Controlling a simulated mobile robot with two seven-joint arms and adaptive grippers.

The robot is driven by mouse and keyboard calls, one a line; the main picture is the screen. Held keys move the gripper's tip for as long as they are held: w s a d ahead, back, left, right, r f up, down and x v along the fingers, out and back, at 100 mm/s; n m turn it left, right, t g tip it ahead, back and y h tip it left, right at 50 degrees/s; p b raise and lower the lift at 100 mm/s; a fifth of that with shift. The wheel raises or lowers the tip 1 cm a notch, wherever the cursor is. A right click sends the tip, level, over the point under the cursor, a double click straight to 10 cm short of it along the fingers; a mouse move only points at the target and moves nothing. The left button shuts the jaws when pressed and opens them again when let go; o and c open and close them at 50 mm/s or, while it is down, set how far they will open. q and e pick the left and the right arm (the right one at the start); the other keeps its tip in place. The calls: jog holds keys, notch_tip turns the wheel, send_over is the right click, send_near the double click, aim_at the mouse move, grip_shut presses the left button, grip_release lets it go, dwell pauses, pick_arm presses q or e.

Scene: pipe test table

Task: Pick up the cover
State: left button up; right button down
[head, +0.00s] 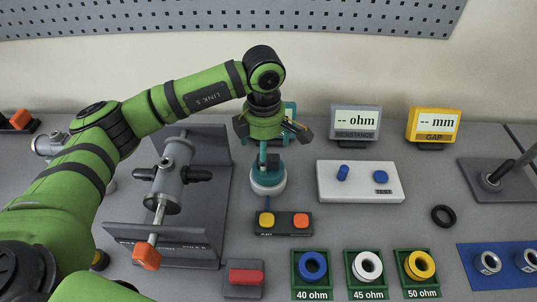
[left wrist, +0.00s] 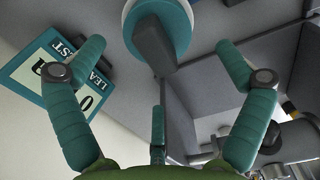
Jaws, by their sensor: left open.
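What I take for the cover is a round white and teal piece (head: 268,184) with a dark grip on top, standing on the table near the middle of the head view. In the left wrist view the cover (left wrist: 180,28) shows at the top centre, its dark grip pointing at the camera. My left gripper (head: 269,150) is above it, pointing down. In the left wrist view its teal fingers (left wrist: 160,50) are spread wide on either side of the cover, apart from it and holding nothing. The gripper partly hides the cover's top in the head view. My right gripper is out of view.
Left of the cover is a dark grey fixture (head: 212,225) with a metal pipe body (head: 170,180). In front are a button box (head: 282,223) and ring trays (head: 312,267). A white box (head: 360,182) is to the right. A teal sign (left wrist: 38,80) stands behind.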

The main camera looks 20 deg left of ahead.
aim_at(268, 166)
pick_arm(q)
jog(key=shift+s+d+f+p, duration=0.1)
jog(key=shift+s+f+p, duration=0.05)
jog(key=shift+f+p, duration=0.3)
jog(key=shift+s+d+f+p, duration=0.1)
jog(key=shift+s+f+p, duration=0.05)
jog(key=shift+f+p, duration=0.25)
jog(key=f, duration=0.3)
jog(key=shift+w+p, duration=0.2)
jog(key=shift+p, duration=0.2)
jog(key=shift+f, duration=0.4)
jog(key=shift+c, duration=0.4)
jog(key=c, duration=1)
jog(key=shift+c, duration=0.2)
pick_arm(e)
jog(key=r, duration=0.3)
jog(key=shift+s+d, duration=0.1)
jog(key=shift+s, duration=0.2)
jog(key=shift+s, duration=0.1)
